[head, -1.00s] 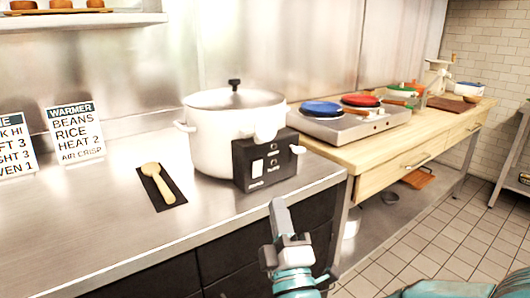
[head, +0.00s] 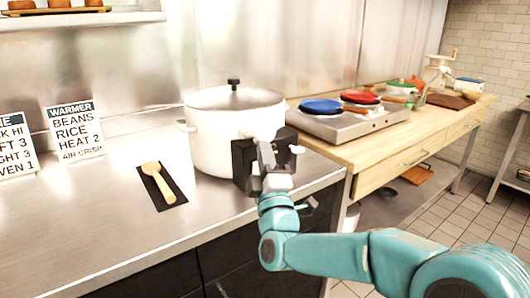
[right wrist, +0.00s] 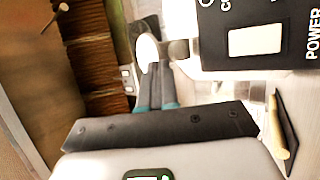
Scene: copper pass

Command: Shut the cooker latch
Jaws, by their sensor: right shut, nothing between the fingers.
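The white cooker (head: 215,140) stands on the steel counter with its lid on and a black knob on top. Its black control box (head: 243,160) faces me and is partly covered by my right gripper (head: 265,152), which is shut and empty, pointing up in front of the box. In the right wrist view the shut fingers (right wrist: 157,82) lie beside the box's labelled face (right wrist: 257,40), close to a rounded white part and a grey stub at its edge. I cannot tell which part is the latch or whether the fingers touch it. My left gripper is out of view.
A wooden spoon (head: 160,181) lies on a dark mat left of the cooker. Signs (head: 74,131) lean on the back wall. The counter's left front is clear.

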